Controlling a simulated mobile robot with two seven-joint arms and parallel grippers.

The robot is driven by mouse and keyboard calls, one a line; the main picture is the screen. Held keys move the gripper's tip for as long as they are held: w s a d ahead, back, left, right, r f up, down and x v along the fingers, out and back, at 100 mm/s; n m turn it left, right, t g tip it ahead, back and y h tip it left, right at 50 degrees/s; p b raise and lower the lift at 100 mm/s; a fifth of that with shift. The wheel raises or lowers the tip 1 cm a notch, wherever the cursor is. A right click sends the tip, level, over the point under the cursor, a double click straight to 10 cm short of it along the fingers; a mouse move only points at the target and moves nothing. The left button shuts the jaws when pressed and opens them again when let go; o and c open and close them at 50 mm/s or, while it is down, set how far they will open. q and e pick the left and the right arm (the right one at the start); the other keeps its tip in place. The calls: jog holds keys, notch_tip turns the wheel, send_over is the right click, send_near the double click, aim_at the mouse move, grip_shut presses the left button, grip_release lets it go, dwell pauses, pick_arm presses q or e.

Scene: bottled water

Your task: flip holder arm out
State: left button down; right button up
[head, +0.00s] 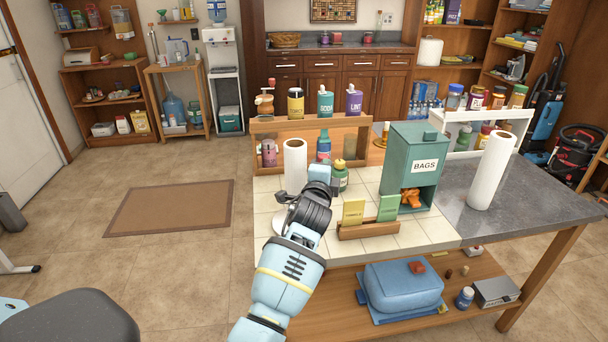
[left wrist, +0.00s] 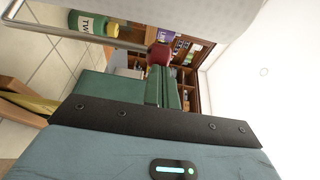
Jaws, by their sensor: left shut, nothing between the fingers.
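A white paper roll (head: 295,163) stands upright on the tiled counter, just beyond my left gripper in the head view. In the left wrist view, a pale curved surface (left wrist: 200,10), seemingly the roll, fills the top. A thin metal bar (left wrist: 60,31), apparently the holder arm, runs along it to a dark red knob (left wrist: 158,56). My left gripper (head: 321,178) is shut and empty, close to the roll's right side. My right gripper is not in view.
A green BAGS dispenser (head: 412,150) and a wooden card tray (head: 370,231) are further right. A wooden rack (head: 350,122) with bottles stands behind. Another white roll (head: 491,170) stands on the grey counter (head: 545,195).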

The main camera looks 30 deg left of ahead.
pick_arm(q)
jog(key=w, duration=0.1)
jog(key=w+d+b, duration=0.1)
jog(key=w, duration=0.1)
jog(key=shift+w+d, duration=0.2)
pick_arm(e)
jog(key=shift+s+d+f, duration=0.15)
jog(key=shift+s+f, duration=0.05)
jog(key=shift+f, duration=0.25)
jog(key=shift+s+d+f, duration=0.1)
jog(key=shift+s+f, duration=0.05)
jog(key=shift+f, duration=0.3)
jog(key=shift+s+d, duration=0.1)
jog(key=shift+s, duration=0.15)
pick_arm(q)
jog(key=shift+s, duration=0.1)
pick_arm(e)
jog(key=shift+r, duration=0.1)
